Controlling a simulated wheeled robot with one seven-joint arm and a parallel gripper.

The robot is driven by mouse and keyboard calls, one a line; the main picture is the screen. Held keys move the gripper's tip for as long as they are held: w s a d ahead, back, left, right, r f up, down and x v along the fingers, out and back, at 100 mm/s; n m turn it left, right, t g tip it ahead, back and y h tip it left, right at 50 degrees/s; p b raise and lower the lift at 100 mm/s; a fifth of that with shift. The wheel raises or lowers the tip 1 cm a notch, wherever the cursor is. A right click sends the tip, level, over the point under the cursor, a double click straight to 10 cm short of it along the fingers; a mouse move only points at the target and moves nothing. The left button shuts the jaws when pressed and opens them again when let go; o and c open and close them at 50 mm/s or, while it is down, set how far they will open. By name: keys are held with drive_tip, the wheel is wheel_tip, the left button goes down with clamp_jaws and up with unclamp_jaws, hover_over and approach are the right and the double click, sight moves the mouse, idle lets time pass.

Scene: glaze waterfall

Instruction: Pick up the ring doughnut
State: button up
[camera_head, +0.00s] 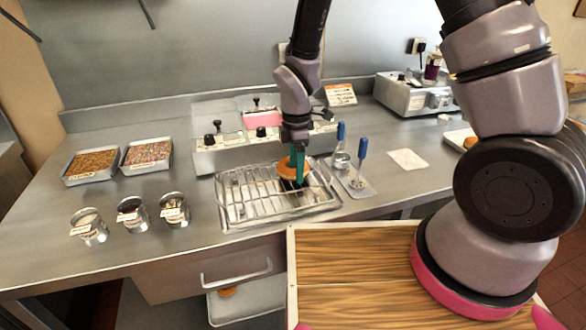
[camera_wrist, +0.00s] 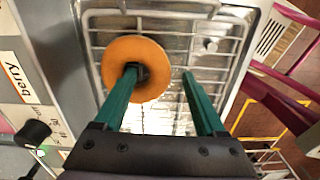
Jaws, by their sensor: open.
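The ring doughnut (camera_wrist: 153,58) is golden brown and lies on the wire rack (camera_head: 240,205) in its metal tray. My gripper (camera_head: 297,170) points down over the rack's right part, with its green fingers apart. In the wrist view, my gripper (camera_wrist: 172,80) has its left fingertip over the doughnut's hole and its right fingertip outside the ring, so one side of the ring lies between them. I cannot tell how deep the fingertips reach. In the head view the doughnut (camera_head: 287,166) is partly hidden by the fingers.
A glaze station with knobs (camera_head: 215,138) stands behind the rack. Blue-handled tools (camera_head: 362,150) stand to its right. Several topping cans (camera_head: 131,214) and two sprinkle trays (camera_head: 147,154) are to the left. Below, an orange-brown item (camera_head: 228,291) sits in a lower tray (camera_head: 250,300).

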drive_tip(key=shift+f, duration=0.5)
clamp_jaws()
drive_tip(key=shift+r, duration=0.15)
